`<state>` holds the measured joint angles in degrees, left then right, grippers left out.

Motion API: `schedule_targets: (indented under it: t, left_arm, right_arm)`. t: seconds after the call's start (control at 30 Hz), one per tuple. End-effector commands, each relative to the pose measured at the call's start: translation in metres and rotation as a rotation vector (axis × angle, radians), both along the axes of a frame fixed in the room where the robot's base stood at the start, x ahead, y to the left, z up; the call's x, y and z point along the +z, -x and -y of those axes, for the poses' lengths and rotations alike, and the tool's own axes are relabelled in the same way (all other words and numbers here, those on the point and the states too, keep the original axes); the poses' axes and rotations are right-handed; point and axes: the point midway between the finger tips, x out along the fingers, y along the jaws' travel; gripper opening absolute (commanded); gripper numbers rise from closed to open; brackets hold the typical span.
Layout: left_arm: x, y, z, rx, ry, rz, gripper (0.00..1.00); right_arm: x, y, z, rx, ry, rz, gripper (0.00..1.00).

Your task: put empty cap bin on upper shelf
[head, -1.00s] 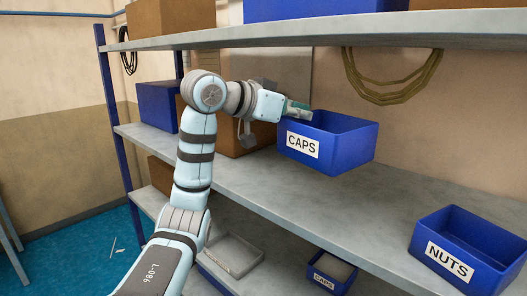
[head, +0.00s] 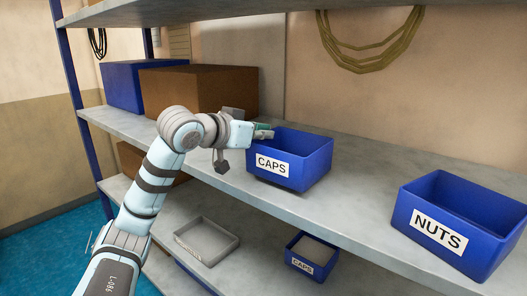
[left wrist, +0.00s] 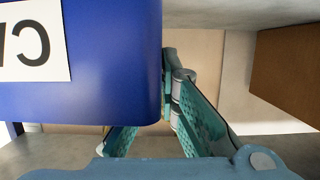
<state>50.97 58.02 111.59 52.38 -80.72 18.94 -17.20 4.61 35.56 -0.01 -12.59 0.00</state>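The larger blue CAPS bin (head: 315,165) is upright at the middle shelf (head: 370,205); its visible inside looks empty. I cannot tell whether its base touches the shelf. My left gripper (head: 263,131) is at the bin's left wall, with the fingers pointing right. In the left wrist view the bin (left wrist: 75,95) fills the left side, and the gripper's fingers (left wrist: 160,110) straddle its wall, one partly hidden behind it. My right gripper is not in view.
A blue NUTS bin (head: 480,220) stands to the right on the middle shelf. A brown box (head: 200,90) and a blue box (head: 125,85) stand behind my arm. A smaller CAPS bin (head: 310,255) with pale contents and a grey tray (head: 205,240) are on the lower shelf.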

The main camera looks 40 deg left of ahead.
Motion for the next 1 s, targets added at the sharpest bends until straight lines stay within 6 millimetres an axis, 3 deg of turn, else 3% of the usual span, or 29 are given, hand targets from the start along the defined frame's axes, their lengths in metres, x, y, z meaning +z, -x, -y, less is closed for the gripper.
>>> schedule_targets:
  t: [0.07,0.43,0.6,1.0]
  left_arm:
    - [-0.017,0.0001,0.0001,0.0,-0.001,-0.002,0.0]
    - [-0.0194,0.0002,0.0001,-0.001,0.0,0.001,0.0]
    - [-0.0184,-0.0001,0.0005,-0.002,0.001,0.0,0.25]
    - [-0.0132,0.0057,-0.0002,-0.001,-0.002,0.003,0.25]
  right_arm:
    - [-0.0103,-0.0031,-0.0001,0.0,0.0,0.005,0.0]
    - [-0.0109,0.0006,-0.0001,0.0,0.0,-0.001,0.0]
    - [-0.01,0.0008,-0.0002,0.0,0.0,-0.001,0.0]
    - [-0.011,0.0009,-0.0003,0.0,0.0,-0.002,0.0]
